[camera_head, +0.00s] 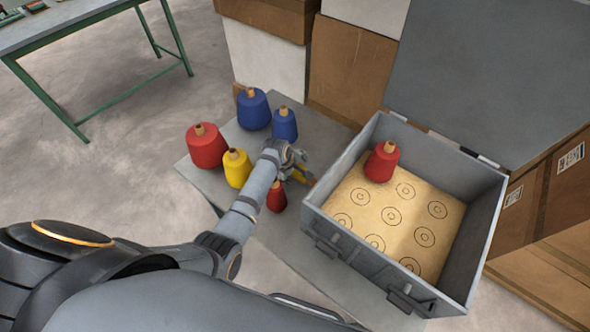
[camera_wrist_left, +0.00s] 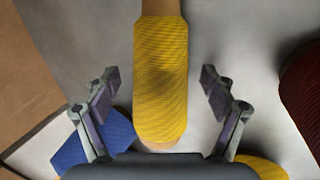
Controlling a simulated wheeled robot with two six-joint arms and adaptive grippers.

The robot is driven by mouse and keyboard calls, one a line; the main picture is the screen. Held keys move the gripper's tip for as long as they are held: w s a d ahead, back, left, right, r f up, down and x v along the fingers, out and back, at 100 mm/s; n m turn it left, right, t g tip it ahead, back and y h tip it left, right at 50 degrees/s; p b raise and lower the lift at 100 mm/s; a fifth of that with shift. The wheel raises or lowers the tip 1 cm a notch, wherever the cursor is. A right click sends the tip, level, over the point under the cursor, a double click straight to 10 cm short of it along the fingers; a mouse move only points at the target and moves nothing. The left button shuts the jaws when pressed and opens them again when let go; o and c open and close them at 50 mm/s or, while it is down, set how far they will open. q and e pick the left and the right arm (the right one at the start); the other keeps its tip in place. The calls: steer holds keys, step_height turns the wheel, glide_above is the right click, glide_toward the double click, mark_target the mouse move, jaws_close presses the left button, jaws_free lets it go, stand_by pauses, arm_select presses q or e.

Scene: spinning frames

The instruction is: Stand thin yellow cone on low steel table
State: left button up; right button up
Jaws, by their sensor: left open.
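The thin yellow cone (camera_wrist_left: 160,80) shows side-on between the fingers of my open left gripper (camera_wrist_left: 160,97), with a visible gap on each side. Its tan tube points to the top of the left wrist view, and it appears to lie on its side. In the head view, only a small part of the thin yellow cone (camera_head: 300,177) shows beyond my left gripper (camera_head: 297,165); the rest is hidden. The low steel table (camera_head: 222,133) is under the gripper. My right gripper is not in view.
On the table stand a fat yellow cone (camera_head: 237,168), red cones (camera_head: 206,146) (camera_head: 277,197) and blue cones (camera_head: 253,109) (camera_head: 285,125) close around the gripper. A grey open case (camera_head: 325,232) at right holds a red cone (camera_head: 381,162). Cardboard boxes (camera_head: 350,65) stand behind.

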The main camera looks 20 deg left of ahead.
arm_select(q)
steer(key=c, duration=1.3)
steer(key=shift+r, duration=0.2)
steer(key=shift+c, duration=1)
